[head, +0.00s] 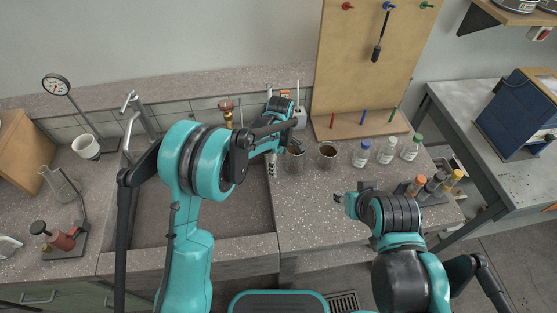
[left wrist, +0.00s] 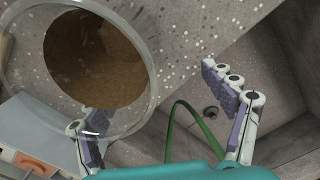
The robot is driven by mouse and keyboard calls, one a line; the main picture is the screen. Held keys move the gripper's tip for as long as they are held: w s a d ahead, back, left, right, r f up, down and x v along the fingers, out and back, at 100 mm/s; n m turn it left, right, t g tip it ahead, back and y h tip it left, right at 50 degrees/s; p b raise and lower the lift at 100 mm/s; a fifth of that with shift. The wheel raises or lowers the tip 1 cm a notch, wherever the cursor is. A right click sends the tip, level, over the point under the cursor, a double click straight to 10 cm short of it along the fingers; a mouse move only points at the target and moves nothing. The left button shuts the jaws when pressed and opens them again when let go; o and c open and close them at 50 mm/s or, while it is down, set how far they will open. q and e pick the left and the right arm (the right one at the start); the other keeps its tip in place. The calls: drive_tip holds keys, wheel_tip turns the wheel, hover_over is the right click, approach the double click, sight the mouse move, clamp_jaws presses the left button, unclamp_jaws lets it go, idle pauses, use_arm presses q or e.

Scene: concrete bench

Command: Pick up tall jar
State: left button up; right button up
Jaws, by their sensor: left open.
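In the head view, two clear jars with brown contents stand on the bench near the board: one (head: 296,153) right beside my left gripper, partly hidden by it, and one (head: 328,153) a little to its right. I cannot tell by height which is the tall jar. My left gripper (head: 283,151) is open at the sink's right edge. In the left wrist view, a large glass jar (left wrist: 95,60) with brown contents overlaps the left finger; my left gripper (left wrist: 158,98) has nothing between its fingers that I can make out. My right gripper (head: 340,199) is over the bench, its jaws too small to judge.
Several white-labelled bottles (head: 386,151) stand right of the jars. A rack of orange- and yellow-capped bottles (head: 434,190) is near the right arm. A wooden pegboard (head: 370,60) rises behind. The sink (head: 240,210) lies left of the jars. The bench front middle is clear.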

use_arm(q)
wheel_tip(320, 180, up, 7)
drive_tip(key=p, duration=0.2)
drive_tip(key=shift+a+f+p, duration=0.15)
drive_tip(key=shift+a+p, duration=0.15)
drive_tip(key=shift+p, duration=0.05)
drive_tip(key=shift+r, duration=0.45)
wheel_tip(320, 180, down, 7)
drive_tip(key=n+b, duration=0.4)
drive_tip(key=n, duration=0.3)
drive_tip(key=shift+w+d+f, duration=0.1)
drive_tip(key=shift+f, duration=0.05)
clamp_jaws()
